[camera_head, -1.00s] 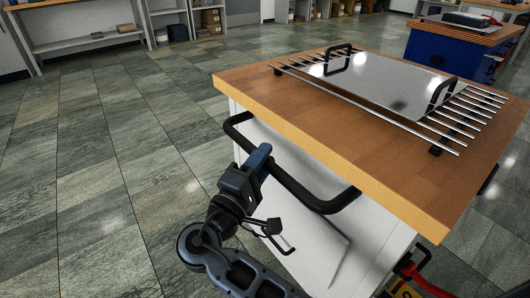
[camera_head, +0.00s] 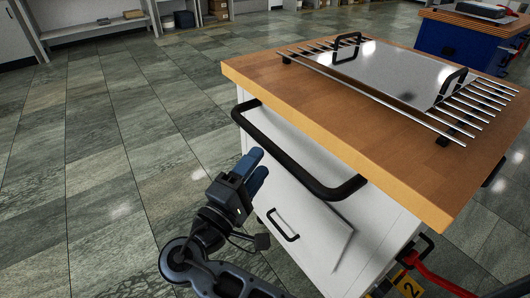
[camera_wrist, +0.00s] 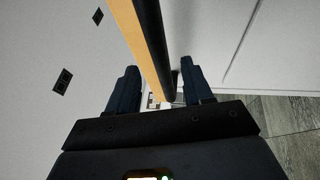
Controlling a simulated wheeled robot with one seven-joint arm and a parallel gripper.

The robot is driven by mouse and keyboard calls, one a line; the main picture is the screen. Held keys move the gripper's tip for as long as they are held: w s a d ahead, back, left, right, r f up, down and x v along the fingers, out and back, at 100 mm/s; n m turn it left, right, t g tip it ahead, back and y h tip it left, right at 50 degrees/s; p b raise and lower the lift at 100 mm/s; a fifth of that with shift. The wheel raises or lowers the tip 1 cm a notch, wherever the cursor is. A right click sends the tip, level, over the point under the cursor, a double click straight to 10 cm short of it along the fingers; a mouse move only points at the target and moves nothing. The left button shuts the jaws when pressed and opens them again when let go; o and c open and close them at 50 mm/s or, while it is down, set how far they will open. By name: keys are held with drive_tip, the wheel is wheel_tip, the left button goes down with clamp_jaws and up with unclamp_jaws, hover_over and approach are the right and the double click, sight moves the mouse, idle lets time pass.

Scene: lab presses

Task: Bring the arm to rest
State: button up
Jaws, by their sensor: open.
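My gripper (camera_head: 257,168) is open and empty in the head view, its two blue fingers parted. It is in front of the white cart (camera_head: 290,190) and a little left of the cart's black push handle (camera_head: 290,160), apart from it in that view. In the wrist view my gripper (camera_wrist: 158,88) shows its two dark fingers with a gap between them. The black handle bar (camera_wrist: 152,45) and the wooden edge (camera_wrist: 130,30) of the cart top appear beyond and between the fingers.
A metal rack with a shiny plate (camera_head: 390,72) lies on the wooden cart top (camera_head: 300,100). A blue cabinet (camera_head: 455,45) stands at the back right. A red hose-like part (camera_head: 440,280) is at the lower right. The tiled floor (camera_head: 100,150) at left is clear.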

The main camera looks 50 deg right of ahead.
drive_tip(key=shift+v, duration=1)
drive_tip(key=shift+d+f, duration=0.1)
drive_tip(key=shift+f, duration=0.05)
